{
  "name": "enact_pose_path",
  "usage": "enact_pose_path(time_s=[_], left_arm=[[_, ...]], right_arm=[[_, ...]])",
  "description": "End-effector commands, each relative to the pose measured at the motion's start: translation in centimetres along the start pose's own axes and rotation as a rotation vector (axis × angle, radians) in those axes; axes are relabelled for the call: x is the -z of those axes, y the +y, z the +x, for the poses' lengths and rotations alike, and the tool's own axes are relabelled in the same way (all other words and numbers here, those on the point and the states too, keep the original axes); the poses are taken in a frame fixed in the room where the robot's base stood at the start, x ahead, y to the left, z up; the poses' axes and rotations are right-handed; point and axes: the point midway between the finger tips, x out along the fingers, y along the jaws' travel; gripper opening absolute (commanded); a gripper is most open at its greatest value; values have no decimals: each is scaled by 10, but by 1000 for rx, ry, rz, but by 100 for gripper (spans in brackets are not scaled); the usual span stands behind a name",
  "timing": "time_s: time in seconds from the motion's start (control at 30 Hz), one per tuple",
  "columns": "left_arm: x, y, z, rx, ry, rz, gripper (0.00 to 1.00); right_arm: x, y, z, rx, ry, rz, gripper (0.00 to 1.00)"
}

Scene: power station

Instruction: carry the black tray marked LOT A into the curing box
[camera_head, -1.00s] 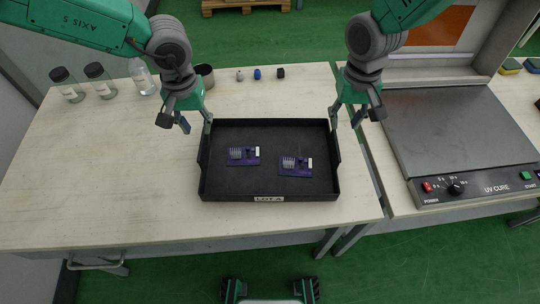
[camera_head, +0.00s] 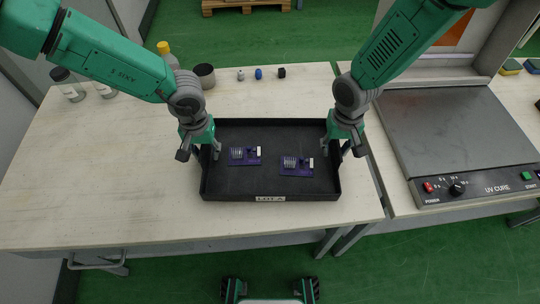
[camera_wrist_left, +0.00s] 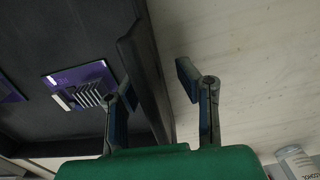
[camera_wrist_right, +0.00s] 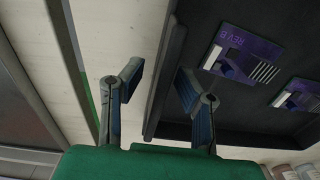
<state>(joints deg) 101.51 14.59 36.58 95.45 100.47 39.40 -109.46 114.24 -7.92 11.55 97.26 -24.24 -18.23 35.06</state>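The black tray (camera_head: 238,187), labelled LOT A on its front wall, lies flat on the pale bench and holds two purple circuit boards (camera_head: 297,170). My left gripper (camera_head: 207,154) is at its left wall. In the left wrist view that gripper (camera_wrist_left: 155,90) is open, one finger inside the tray wall (camera_wrist_left: 147,80) and one outside. My right gripper (camera_head: 335,150) is at the right wall. In the right wrist view it (camera_wrist_right: 157,92) is open, with the tray wall (camera_wrist_right: 163,85) between its fingers. The curing box (camera_head: 455,125) stands open at the right, marked UV CURE.
Glass bottles (camera_head: 68,86), a dark cup (camera_head: 205,75) and small items (camera_head: 259,74) stand along the bench's back edge. A narrow gap separates the bench from the curing box's table. The bench left of the tray is clear.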

Motion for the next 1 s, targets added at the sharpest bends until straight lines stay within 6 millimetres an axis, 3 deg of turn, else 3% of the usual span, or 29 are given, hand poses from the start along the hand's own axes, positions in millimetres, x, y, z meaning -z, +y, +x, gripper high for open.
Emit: enact_pose_path(time_s=[0.03,0.07,0.13,0.63,1.0], left_arm=[[0,0,0,0,0,0,29],[0,0,0,0,0,0,22],[0,0,0,0,0,0,0],[0,1,-4,-1,0,0,0],[0,0,-37,-1,1,0,0]], right_arm=[[0,0,0,0,0,0,29],[0,0,0,0,0,0,22],[0,0,0,0,0,0,0],[0,0,-4,0,0,1,0],[0,0,-37,0,1,0,0]])
